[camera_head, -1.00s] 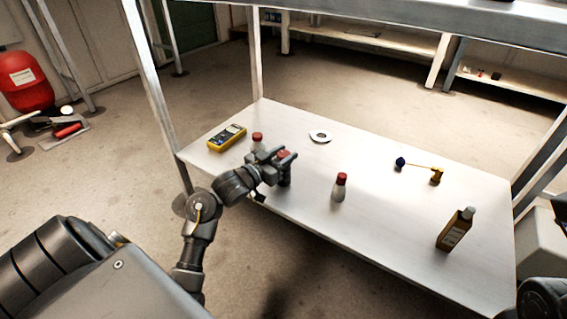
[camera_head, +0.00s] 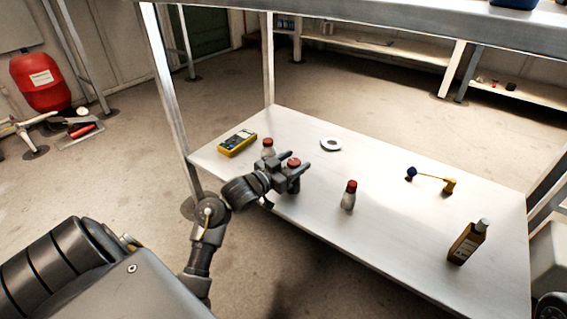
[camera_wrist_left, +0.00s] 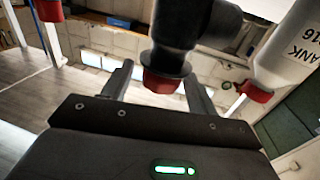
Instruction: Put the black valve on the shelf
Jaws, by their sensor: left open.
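The black valve (camera_head: 293,186) stands upright on the lower white tabletop (camera_head: 400,225), near its front left edge, with a red top. My left gripper (camera_head: 292,170) is around the valve with its fingers open. In the left wrist view the black valve (camera_wrist_left: 178,40) hangs upside down in the picture, its red top between the two open fingers of my left gripper (camera_wrist_left: 158,88); gaps show on both sides. The shelf (camera_head: 390,22) is the grey board above the tabletop, partly in view. My right gripper is not in view.
White bottles with red caps stand close behind the valve (camera_head: 267,148) and to its right (camera_head: 349,196). A yellow meter (camera_head: 237,143), a white ring (camera_head: 330,144), a blue-and-yellow part (camera_head: 447,187) and a brown bottle (camera_head: 467,243) are on the tabletop. A blue object (camera_head: 513,3) sits on the shelf.

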